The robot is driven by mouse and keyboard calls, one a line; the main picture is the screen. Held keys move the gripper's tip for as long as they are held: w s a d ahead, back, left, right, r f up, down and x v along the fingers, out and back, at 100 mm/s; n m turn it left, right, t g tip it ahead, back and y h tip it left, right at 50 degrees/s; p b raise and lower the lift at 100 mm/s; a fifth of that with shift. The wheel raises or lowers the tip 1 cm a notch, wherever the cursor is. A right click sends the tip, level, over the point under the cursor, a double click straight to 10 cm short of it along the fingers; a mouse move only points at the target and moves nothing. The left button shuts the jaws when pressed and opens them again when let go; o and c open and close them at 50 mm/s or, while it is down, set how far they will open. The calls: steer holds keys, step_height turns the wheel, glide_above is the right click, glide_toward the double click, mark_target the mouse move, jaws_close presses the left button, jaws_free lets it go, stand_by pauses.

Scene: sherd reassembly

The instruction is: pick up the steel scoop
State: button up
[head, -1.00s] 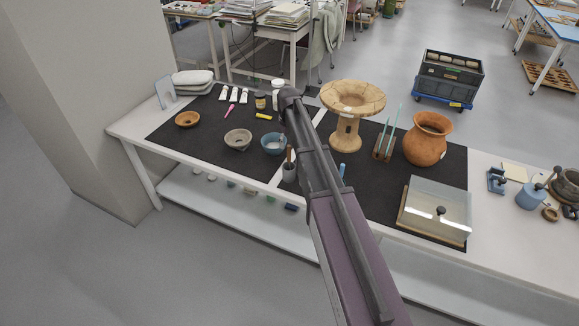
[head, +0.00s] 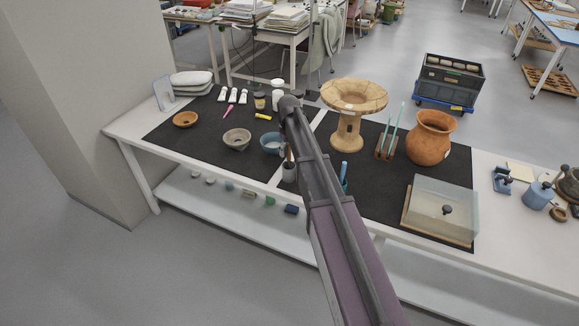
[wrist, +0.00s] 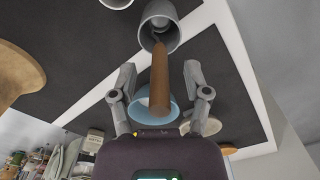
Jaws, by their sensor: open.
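A brown wooden handle (wrist: 160,82) rises from a grey cup (wrist: 158,25) in the wrist view. It looks like the handle of the steel scoop; the head of the tool is mostly hidden inside the cup. In the head view the same grey cup (head: 289,173) stands on the dark mat, with the handle (head: 288,155) close beside my arm. My gripper (wrist: 161,88) is open, one finger on each side of the handle in the picture. I see no finger touching it. In the head view my gripper is hidden by my arm.
A blue bowl (head: 270,146) and a grey bowl (head: 237,139) are left of the cup. A wooden stand (head: 347,133), a clay jar (head: 430,140) and a clear-covered box (head: 442,208) are to the right. A blue tool (head: 344,177) stands near my arm.

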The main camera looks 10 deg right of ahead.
stand_by(0.4)
jaws_close()
steer(key=shift+r, duration=0.1)
step_height(320, 180, up, 10)
steer(key=p, duration=1)
stand_by(0.8)
